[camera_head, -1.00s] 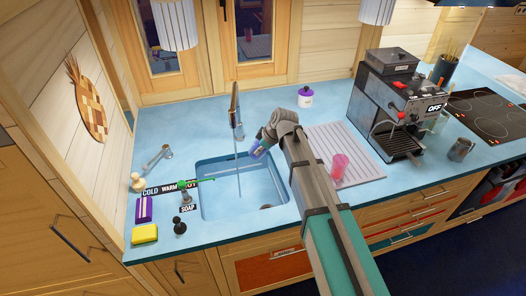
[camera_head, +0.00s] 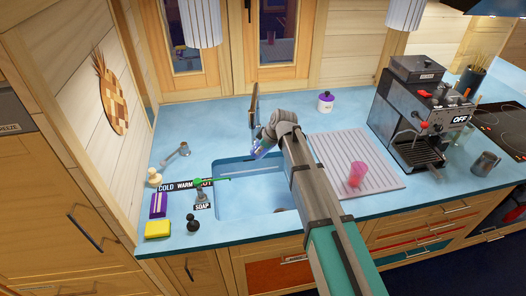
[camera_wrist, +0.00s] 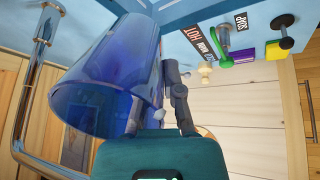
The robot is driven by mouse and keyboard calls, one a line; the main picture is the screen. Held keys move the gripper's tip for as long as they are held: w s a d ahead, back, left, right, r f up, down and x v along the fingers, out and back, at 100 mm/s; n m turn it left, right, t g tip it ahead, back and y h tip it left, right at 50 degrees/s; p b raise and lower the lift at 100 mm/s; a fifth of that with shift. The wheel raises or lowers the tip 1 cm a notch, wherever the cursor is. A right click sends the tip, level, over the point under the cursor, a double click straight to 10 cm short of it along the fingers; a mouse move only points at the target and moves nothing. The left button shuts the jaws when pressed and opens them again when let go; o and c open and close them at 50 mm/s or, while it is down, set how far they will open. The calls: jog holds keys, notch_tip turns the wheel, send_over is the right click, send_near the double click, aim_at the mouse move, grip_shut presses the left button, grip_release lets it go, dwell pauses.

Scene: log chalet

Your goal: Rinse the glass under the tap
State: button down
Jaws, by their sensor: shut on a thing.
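My gripper (camera_head: 264,140) is shut on a blue see-through glass (camera_head: 260,150) above the back right part of the sink (camera_head: 228,207). In the wrist view the glass (camera_wrist: 105,80) lies tilted across the picture, and dark fingers (camera_wrist: 172,95) hold it at its side. The tap (camera_head: 253,105) stands behind the sink, just left of the glass; its curved metal pipe (camera_wrist: 38,75) shows in the wrist view. I cannot see a water stream now. The green tap lever (camera_head: 205,181) lies over a strip marked COLD, WARM and HOT (camera_head: 172,187).
A pink glass (camera_head: 357,175) stands on a ribbed drying mat (camera_head: 385,178) to the right. A coffee machine (camera_head: 415,120) is further right. A soap dispenser (camera_head: 201,195), purple box (camera_head: 158,204), yellow sponge (camera_head: 158,229) and dark knobbed item (camera_head: 192,223) stand left of the sink.

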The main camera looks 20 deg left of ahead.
jog(key=shift+a+f, duration=0.15)
jog(key=shift+a, duration=0.5)
jog(key=shift+w+d, duration=0.15)
jog(key=shift+w, duration=0.05)
dwell(0.3)
jog(key=shift+w+d, duration=0.25)
jog(key=shift+d, duration=0.1)
dwell(0.6)
jog(key=s+d, duration=0.5)
jog(key=shift+s+d, duration=0.25)
jog(key=shift+d, duration=0.1)
dwell(0.7)
dwell(1.6)
jog(key=s+d+r+p, duration=0.3)
jog(key=r+p, duration=0.1)
jog(key=shift+s+d, duration=0.25)
jog(key=shift+d, duration=0.05)
dwell(0.4)
